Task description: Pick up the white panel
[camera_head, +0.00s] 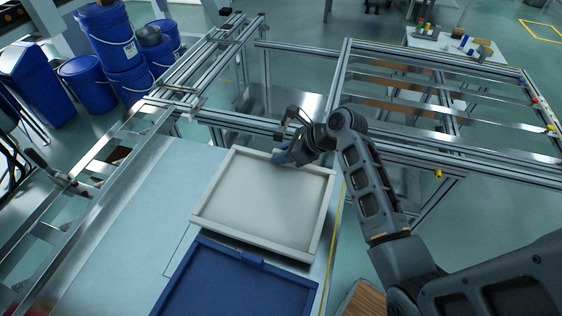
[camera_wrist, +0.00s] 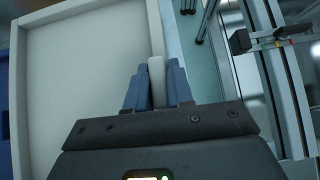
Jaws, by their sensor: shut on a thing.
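The white panel (camera_head: 262,206) is a shallow rectangular tray with a raised rim. It appears to rest flat on the light table in the head view. In the wrist view the white panel (camera_wrist: 85,80) fills the left half. The gripped stretch of rim is partly hidden between the fingers.
A blue panel (camera_head: 236,285) lies just in front of the white one. The table (camera_head: 112,262) is bare to the left. A metal frame (camera_head: 440,105) stands behind and to the right. Rails (camera_head: 120,142) run along the left. Blue bins (camera_head: 108,45) stand at the back left.

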